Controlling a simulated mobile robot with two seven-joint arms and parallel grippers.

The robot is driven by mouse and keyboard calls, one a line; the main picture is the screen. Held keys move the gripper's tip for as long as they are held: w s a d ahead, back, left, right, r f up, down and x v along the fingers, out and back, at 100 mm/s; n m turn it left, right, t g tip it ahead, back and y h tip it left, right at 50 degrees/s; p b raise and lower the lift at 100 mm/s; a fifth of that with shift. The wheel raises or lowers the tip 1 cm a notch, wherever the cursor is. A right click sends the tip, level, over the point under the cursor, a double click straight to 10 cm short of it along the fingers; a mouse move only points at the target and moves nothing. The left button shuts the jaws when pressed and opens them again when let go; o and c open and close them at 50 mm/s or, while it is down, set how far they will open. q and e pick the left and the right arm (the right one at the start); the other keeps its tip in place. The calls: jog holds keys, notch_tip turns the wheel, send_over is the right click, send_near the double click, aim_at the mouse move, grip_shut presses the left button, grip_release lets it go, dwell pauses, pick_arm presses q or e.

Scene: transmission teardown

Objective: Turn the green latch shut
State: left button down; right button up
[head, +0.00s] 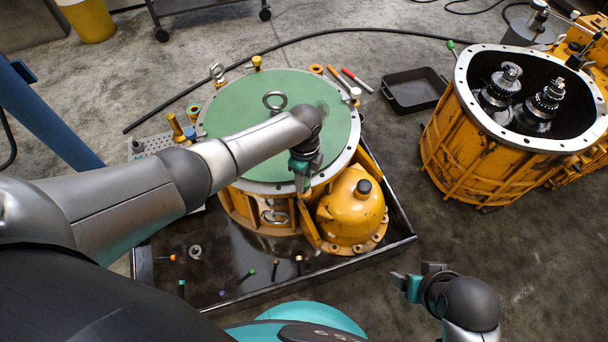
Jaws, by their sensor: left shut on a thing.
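My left gripper (302,181) reaches over the round green cover (235,120) of the near yellow housing (240,208). It is shut at the front right of the rim, above the yellow dome (350,211). The thing in its jaws is mostly hidden, so I cannot tell whether it is the green latch. A lever with a green knob (451,45) shows at the far-left rim of the open housing on the right, apart from both grippers. My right gripper (414,275) is in front of the tray, empty, with its fingers apart.
The near housing and dome stand in a dark tray (400,241) with several loose colour-tipped bolts at its front. The open yellow housing (450,145) with gears stands right. A black bin (413,90) lies between them.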

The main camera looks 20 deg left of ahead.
jog(key=shift+f, duration=0.25)
pick_arm(q)
jog(key=shift+c, duration=2.2)
grip_release()
jog(key=shift+r, duration=0.1)
pick_arm(e)
jog(key=shift+r, duration=0.1)
pick_arm(q)
jog(key=shift+r, duration=0.2)
notch_tip(320, 180, up, 15)
jog(key=p, duration=0.9)
jog(key=shift+f, duration=0.2)
pick_arm(e)
jog(key=s+d+f, duration=0.2)
jog(key=s+f, duration=0.2)
jog(key=f, duration=0.4)
jog(key=s+d+f+g, duration=0.1)
jog(key=s+d+f, duration=0.2)
jog(key=s+f, duration=0.2)
jog(key=shift+f+g+h, duration=0.3)
jog(key=shift+f, duration=1.1)
